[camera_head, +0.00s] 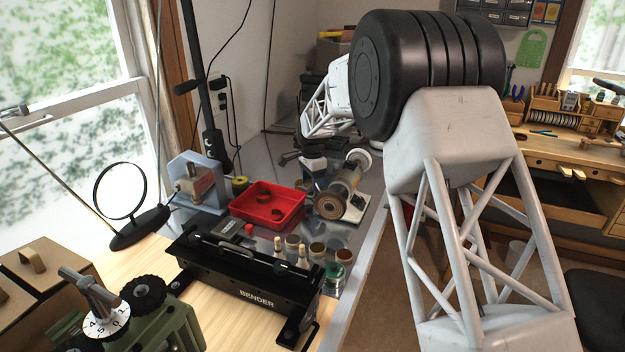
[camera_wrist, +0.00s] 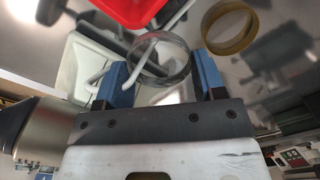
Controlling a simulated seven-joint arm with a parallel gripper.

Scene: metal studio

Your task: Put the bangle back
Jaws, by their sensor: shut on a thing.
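My gripper (camera_wrist: 156,75) shows in the wrist view, with two blue fingers on either side of a thin grey, see-through-looking ring, the bangle (camera_wrist: 168,79). The fingers are shut on this ring and its round opening faces the camera. A brass-coloured ring (camera_wrist: 236,45) is to the right of the gripper, apart from it.
A red tray (camera_head: 240,212) with small dark things in it is on the bench; it also shows in the wrist view (camera_wrist: 132,10). The polishing machine (camera_head: 342,187) stands beside it.

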